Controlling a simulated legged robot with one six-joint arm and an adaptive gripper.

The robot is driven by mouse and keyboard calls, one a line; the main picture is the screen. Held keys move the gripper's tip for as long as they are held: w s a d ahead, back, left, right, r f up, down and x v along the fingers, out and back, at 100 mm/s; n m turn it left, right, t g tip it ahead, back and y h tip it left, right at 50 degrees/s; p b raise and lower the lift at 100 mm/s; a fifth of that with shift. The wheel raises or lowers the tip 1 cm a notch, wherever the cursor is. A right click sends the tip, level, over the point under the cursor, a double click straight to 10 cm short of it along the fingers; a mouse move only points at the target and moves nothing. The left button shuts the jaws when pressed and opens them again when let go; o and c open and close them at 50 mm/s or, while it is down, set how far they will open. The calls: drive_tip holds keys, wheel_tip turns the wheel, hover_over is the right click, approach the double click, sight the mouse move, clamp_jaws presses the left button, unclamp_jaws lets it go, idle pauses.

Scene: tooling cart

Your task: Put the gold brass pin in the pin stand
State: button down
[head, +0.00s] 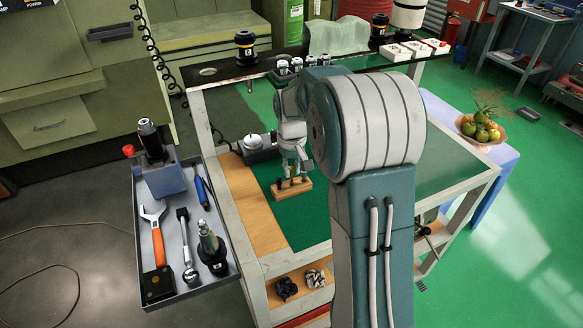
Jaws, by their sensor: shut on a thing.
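A small light-wood block, the pin stand (291,191), lies on the green top of the cart, with small dark upright pieces showing near its ends. My gripper (293,172) points down just above the middle of the block, its fingers shut on a thin piece. This seems to be the gold brass pin, but the fingers mostly hide it and it is too small to make out clearly. I cannot tell whether its lower end is inside the block or just above it.
A grey tray (182,278) with a wrench, screwdriver and tool holders hangs at the cart's left. A grey device with a round white top (253,141) stands behind the block. Tool holders (297,65) line the rear shelf. My arm hides the cart's middle right.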

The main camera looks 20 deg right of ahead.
drive_tip(key=shift+f, duration=0.75)
idle(0.5)
drive_tip(key=c, duration=0.5)
unclamp_jaws()
drive_tip(key=shift+c, duration=0.2)
wheel_tip(320, 180, up, 12)
drive_tip(key=s+a+r+t, duration=0.1)
drive_tip(key=s+a+r, duration=0.2)
drive_tip(key=s, duration=0.3)
drive_tip(key=s+a+r+t, duration=0.2)
drive_tip(key=s+a+r, duration=0.15)
drive_tip(key=s, duration=0.25)
drive_tip(key=s+a+f+t, duration=0.1)
drive_tip(key=s+a, duration=0.1)
drive_tip(key=s, duration=0.5)
drive_tip(key=s+a+f+t, duration=0.1)
drive_tip(key=s+a+f, duration=0.1)
drive_tip(key=s, duration=0.5)
drive_tip(key=shift+f+t, duration=0.2)
drive_tip(key=shift+t, duration=0.1)
